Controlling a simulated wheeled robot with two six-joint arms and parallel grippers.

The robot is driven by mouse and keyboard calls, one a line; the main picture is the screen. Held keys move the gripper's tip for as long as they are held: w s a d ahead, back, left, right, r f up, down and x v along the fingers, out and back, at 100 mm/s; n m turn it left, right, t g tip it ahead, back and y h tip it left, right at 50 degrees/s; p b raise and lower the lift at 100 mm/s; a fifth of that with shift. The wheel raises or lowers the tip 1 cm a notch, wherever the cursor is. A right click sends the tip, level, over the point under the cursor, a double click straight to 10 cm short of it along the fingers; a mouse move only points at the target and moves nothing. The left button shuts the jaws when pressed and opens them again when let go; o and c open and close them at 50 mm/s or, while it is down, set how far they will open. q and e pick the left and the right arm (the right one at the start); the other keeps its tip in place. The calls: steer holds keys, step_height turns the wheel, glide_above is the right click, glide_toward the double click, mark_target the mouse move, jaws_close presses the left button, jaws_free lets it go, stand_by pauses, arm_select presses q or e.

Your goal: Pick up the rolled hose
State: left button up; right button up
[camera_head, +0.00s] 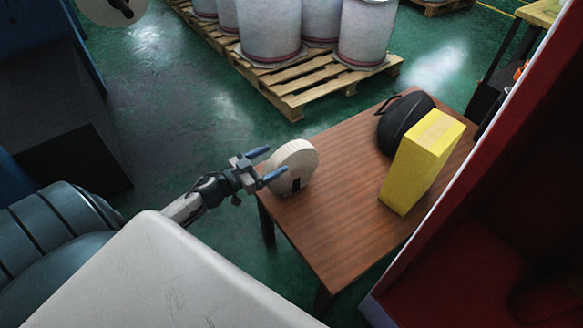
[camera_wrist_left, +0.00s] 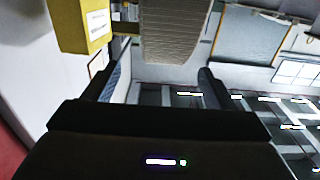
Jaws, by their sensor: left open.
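The rolled hose (camera_head: 295,163) is a flat cream-coloured roll standing on edge near the left corner of the wooden table (camera_head: 340,225). It also shows in the left wrist view (camera_wrist_left: 174,32), at the top, ahead of the fingers. My left gripper (camera_head: 271,166) is open at the roll's left side, its two blue fingers pointing toward it. In the head view the fingertips overlap the roll's near edge; I cannot tell if they touch it. In the left wrist view the space between the fingers (camera_wrist_left: 160,85) looks empty. My right gripper is not in view.
A yellow box (camera_head: 422,160) and a black rounded case (camera_head: 404,122) stand at the table's right side. A red-walled structure (camera_head: 480,200) rises close on the right. White drums (camera_head: 270,30) stand on wooden pallets (camera_head: 300,85) behind. The table's middle is clear.

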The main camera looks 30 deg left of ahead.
mark_target(278, 155)
arm_select(q)
steer(key=shift+a+p+x, duration=0.2)
steer(key=shift+p+x, duration=0.3)
steer(key=shift+x, duration=2.35)
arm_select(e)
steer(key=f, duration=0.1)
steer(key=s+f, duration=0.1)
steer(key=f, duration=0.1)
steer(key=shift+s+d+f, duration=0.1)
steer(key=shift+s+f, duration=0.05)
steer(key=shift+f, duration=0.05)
arm_select(q)
steer(key=shift+c, duration=0.2)
jaws_close()
steer(key=shift+w+r, duration=0.1)
steer(key=shift+w, duration=0.05)
